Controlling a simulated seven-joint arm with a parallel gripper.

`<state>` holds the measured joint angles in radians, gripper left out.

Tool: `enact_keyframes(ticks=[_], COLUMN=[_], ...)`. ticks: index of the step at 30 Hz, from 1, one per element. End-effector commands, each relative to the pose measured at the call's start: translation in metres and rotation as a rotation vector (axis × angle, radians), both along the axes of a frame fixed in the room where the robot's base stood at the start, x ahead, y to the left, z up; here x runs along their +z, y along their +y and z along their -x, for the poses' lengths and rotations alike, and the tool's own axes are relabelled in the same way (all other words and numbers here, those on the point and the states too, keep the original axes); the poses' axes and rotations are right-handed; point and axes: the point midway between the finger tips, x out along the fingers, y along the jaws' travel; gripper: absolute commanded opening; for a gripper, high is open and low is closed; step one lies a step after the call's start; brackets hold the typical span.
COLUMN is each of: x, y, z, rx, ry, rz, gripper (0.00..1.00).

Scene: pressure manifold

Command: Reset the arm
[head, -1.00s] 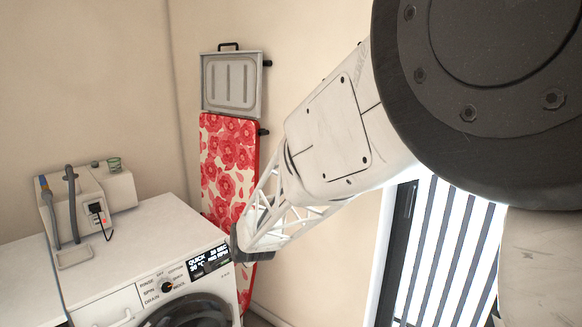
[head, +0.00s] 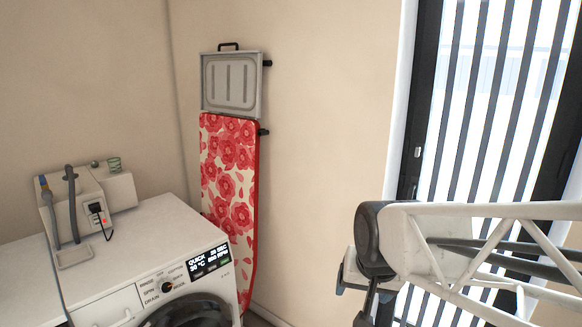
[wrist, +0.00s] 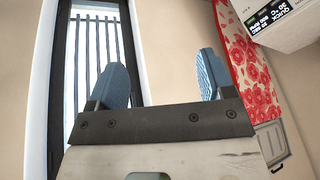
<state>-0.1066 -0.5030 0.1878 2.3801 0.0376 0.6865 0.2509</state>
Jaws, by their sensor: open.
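In the wrist view my gripper (wrist: 160,83) shows two blue fingers standing wide apart with nothing between them. Behind the gap is plain beige wall. In the head view my arm reaches in from the right edge, in front of the window. A small blue tip shows low at its left end, but the fingers are mostly hidden there. The gripper is apart from the washing machine (head: 165,240) and touches nothing that I can see.
The washing machine has a lit display and a dial. On its top stands a white box unit (head: 90,200) with grey hoses and a small gauge. A red floral ironing board (head: 228,180) hangs on the wall. A barred window (head: 490,110) is at the right. The space between is free.

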Motion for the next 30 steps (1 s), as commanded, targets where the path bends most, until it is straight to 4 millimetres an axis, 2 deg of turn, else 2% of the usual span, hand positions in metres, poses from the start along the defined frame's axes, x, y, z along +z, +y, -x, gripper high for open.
enact_keyframes(ticks=[1,6,12,17,30], x=[0.002,0.003,0.001,0.000,0.000], y=[-0.010,-0.035,-0.050,-0.053,-0.053], z=[0.018,0.072,0.111,0.121,0.121], rx=[0.013,0.074,0.120,0.132,0.132], ry=[0.015,0.083,0.135,0.150,0.149], rz=[0.018,0.076,0.112,0.121,0.121], gripper=[0.75,0.75,0.75,0.75,0.75])
